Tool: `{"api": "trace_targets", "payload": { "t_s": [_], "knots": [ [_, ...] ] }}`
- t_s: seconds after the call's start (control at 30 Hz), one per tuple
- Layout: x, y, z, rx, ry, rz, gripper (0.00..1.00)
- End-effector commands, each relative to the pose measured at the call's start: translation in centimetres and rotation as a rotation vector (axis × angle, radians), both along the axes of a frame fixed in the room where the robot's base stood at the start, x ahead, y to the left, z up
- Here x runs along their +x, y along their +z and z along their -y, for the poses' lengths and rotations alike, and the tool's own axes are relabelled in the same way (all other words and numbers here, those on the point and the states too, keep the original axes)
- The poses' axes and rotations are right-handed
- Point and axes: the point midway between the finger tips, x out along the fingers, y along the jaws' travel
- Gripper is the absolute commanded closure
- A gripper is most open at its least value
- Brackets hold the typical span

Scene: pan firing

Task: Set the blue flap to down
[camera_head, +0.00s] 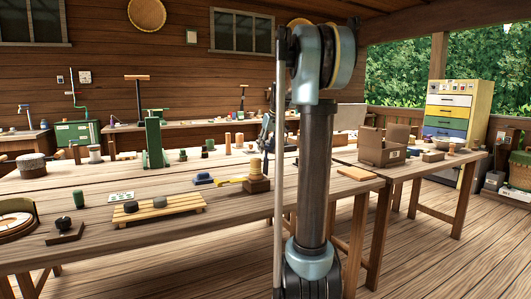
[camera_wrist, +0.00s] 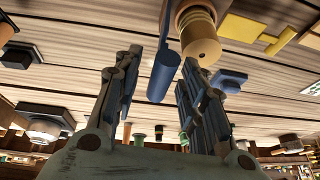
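The blue flap (camera_wrist: 163,75) shows in the wrist view as a long rounded blue piece beside a stacked yellow and brown cylinder (camera_wrist: 200,38). My gripper (camera_wrist: 160,62) is open, its two fingers apart, one on each side of the flap in the picture. I cannot tell whether either finger touches it. In the head view my gripper (camera_head: 266,132) is partly hidden behind my upper arm, above the wooden block (camera_head: 257,184) with the yellow stack on top. I cannot make out the flap there.
A blue piece (camera_head: 203,178) and a yellow piece (camera_head: 230,181) lie left of the block. A yellow slatted rack (camera_head: 160,209) stands nearer the front. An open cardboard box (camera_head: 382,152) stands to the right. A green device (camera_head: 154,143) stands further back.

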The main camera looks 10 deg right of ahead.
Motion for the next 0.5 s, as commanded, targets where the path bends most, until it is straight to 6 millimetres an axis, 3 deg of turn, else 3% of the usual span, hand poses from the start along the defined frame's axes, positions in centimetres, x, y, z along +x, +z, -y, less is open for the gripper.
{"api": "trace_targets", "payload": {
  "t_s": [0.2, 0.5],
  "knots": [
    [0.6, -1.6, -0.3, 0.0, 0.001, 0.0, 0.62],
    [0.7, -1.9, -0.4, 0.0, 0.0, 0.0, 0.62]
  ]
}}
